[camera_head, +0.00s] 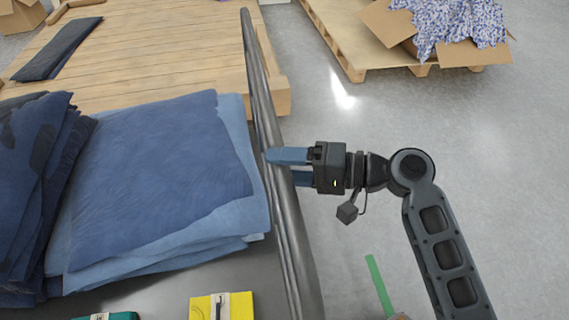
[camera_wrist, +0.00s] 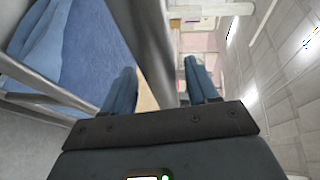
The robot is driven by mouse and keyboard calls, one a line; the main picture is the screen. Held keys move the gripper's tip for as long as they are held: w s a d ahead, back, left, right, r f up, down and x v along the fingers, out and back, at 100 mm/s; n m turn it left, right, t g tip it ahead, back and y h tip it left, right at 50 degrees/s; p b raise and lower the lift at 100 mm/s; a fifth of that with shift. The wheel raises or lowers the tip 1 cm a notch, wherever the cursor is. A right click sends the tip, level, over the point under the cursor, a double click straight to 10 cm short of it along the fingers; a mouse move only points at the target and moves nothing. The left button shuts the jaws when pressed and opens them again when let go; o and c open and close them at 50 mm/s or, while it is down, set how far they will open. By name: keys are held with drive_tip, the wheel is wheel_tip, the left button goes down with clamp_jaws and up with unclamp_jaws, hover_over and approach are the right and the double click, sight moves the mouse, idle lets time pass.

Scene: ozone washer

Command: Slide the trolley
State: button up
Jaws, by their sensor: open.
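The trolley shows as a dark metal rail (camera_head: 290,235) running from the top centre to the bottom, beside a grey deck (camera_head: 160,299) that bears folded blue jeans (camera_head: 160,150). My gripper (camera_head: 281,167) is at the rail's right side, about halfway along it, pointing left. Its blue fingers are open. One finger reaches over the rail; the tip of the other is hidden behind it. In the wrist view, the rail (camera_wrist: 143,45) runs between the two parted fingers (camera_wrist: 161,78). I cannot tell whether either finger touches it. The trolley's wheels are hidden.
A wooden pallet platform (camera_head: 150,50) with dark folded cloth stands beyond the trolley. Another pallet (camera_head: 355,62) holds an open carton (camera_head: 390,25) with patterned cloth at the top right. A yellow pack (camera_head: 235,305) lies on the deck. Grey floor (camera_head: 480,150) on the right is mostly clear.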

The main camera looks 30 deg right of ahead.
drive_tip(key=v, duration=0.7)
drive_tip(key=shift+d, duration=0.2)
drive_tip(key=shift+s+r, duration=0.1)
drive_tip(key=shift+s, duration=0.05)
drive_tip(key=s+d+f+h, duration=0.2)
drive_tip(key=s+f+h, duration=0.8)
drive_tip(key=s, duration=0.4)
drive_tip(key=s+a+r+n+t+h, duration=0.1)
drive_tip(key=s+a+r+n+t, duration=0.3)
drive_tip(key=s+r+n, duration=0.3)
drive_tip(key=s+r, duration=0.4)
drive_tip(key=r, duration=0.1)
drive_tip(key=shift+s+a+r+n+h, duration=0.2)
drive_tip(key=shift+a+n+h, duration=0.15)
drive_tip(key=shift+n+h, duration=0.05)
